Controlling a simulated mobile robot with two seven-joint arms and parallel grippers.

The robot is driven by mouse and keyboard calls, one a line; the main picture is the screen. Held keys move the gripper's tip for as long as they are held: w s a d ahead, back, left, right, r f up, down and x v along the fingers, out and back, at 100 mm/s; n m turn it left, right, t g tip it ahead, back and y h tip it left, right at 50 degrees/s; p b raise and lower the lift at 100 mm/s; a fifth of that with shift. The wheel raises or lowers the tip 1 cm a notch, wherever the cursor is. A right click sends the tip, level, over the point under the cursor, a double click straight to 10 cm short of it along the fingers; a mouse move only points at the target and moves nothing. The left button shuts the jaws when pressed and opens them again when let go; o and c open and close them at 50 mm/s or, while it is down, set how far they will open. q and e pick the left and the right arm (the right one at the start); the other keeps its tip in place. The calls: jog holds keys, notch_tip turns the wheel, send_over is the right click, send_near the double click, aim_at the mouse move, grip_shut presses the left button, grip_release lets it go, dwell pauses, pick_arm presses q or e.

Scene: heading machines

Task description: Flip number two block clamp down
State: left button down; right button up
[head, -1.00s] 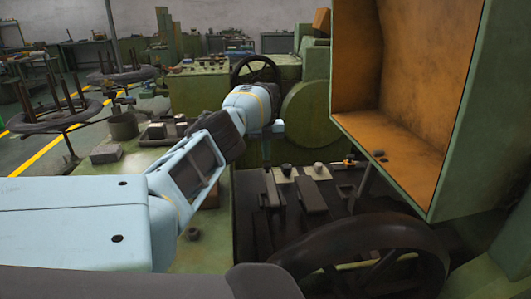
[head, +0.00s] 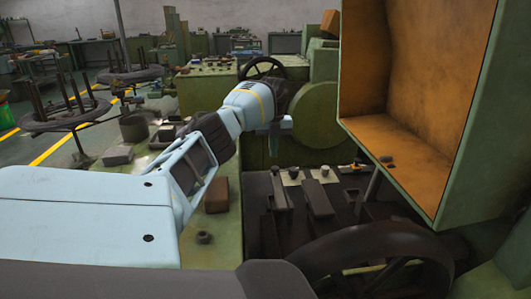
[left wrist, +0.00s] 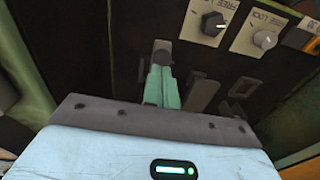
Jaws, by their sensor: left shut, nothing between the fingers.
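Two dark block clamp levers, a left one (head: 280,192) and a right one (head: 318,199), slope in the dark machine bed. Which is number two I cannot tell. My left gripper (head: 274,148) points down above and behind the left lever, and I see no contact. In the left wrist view the greenish fingers (left wrist: 161,75) are together, with nothing visible between them. Grey lever-like parts (left wrist: 202,94) lie to their right, partly hidden by the wrist housing. My right gripper is not in view.
Two plates with knobs (left wrist: 213,22) (left wrist: 264,39), marked "FREE" and "LOCK", sit behind the levers. An open orange-lined cover (head: 420,100) overhangs the right side. A large dark handwheel (head: 375,260) stands in front. A green ledge (head: 215,225) runs left of the bed.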

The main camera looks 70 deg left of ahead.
pick_arm(q)
jog(key=shift+s+d+r+p, duration=0.3)
jog(key=shift+s+d, duration=0.05)
jog(key=shift+d, duration=0.05)
jog(key=s+d+b, duration=0.1)
jog(key=s+d, duration=0.2)
jog(key=d, duration=0.2)
jog(key=s+d+r+b, duration=0.1)
jog(key=s+d, duration=0.3)
jog(key=d, duration=0.2)
jog(key=shift+d, duration=0.25)
jog(key=shift+w, duration=0.1)
dwell(0.6)
